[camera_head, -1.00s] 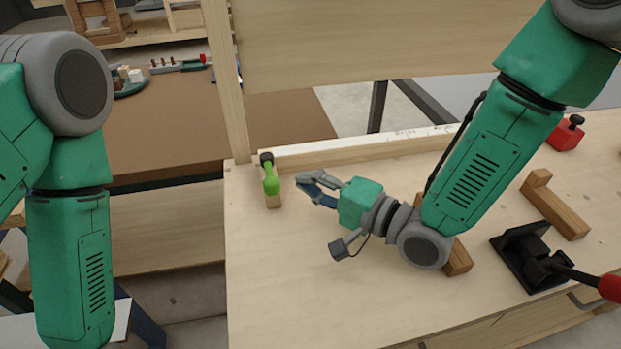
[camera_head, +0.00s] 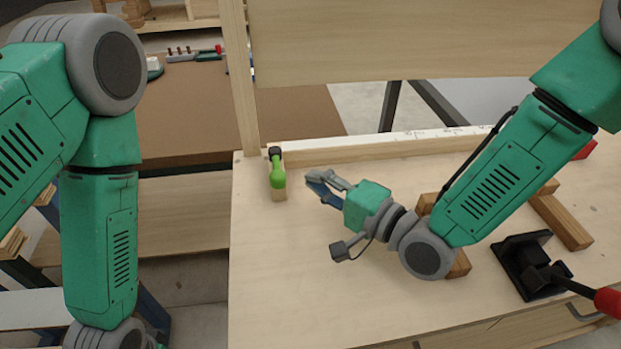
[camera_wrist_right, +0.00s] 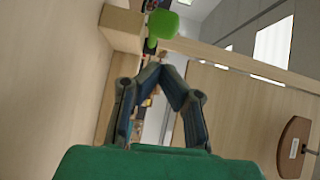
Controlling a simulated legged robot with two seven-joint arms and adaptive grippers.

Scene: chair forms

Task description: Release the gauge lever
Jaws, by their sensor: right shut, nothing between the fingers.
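A bright green lever (camera_head: 278,171) with a black end is mounted on a small wooden block (camera_head: 279,195) at the left back of the workbench; I take it to be the gauge lever. My right gripper (camera_head: 310,181) is just right of it, low over the bench, shut and empty, fingers pointing toward it. A gap shows between fingertips and lever. In the right wrist view, the closed fingertips (camera_wrist_right: 164,66) lie below the green knob (camera_wrist_right: 162,24) and the block (camera_wrist_right: 120,29), apart from both. My left arm shows at left, its gripper out of frame.
A black toggle clamp (camera_head: 530,267) with a red handle (camera_head: 608,301) stands at the bench's right. A wooden L-shaped piece (camera_head: 560,221) lies behind it. A wooden rail (camera_head: 350,151) and an upright post (camera_head: 240,90) bound the bench's back. The front left of the bench is clear.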

